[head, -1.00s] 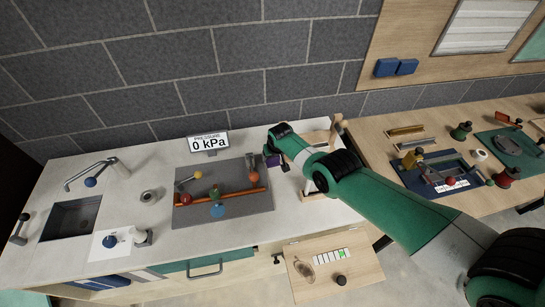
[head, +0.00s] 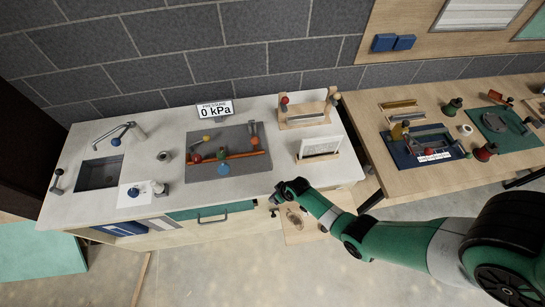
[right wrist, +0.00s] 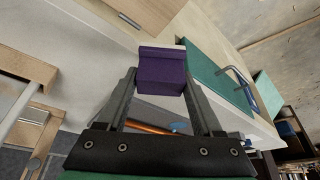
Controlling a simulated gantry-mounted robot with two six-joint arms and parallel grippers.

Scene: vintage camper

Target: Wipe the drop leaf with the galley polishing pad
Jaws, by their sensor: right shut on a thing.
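The galley polishing pad (right wrist: 162,72) is a purple block. It sits between the fingertips of my right gripper (right wrist: 160,88), which is shut on it. In the head view my right gripper (head: 277,198) is at the counter's front edge, just left of and above the drop leaf (head: 292,236). The drop leaf is a pale wooden board at the counter's front, with a brown oval stain (head: 293,217) on it. My right arm hides the leaf's right part. I cannot tell whether the pad touches anything. My left gripper is out of view.
The white counter (head: 240,108) holds a sink (head: 100,174), a grey mat (head: 200,172) with tools, a white rack (head: 318,148) and a wooden stand (head: 304,122). A pressure sign reads 0 kPa. A wooden workbench (head: 390,177) stands right.

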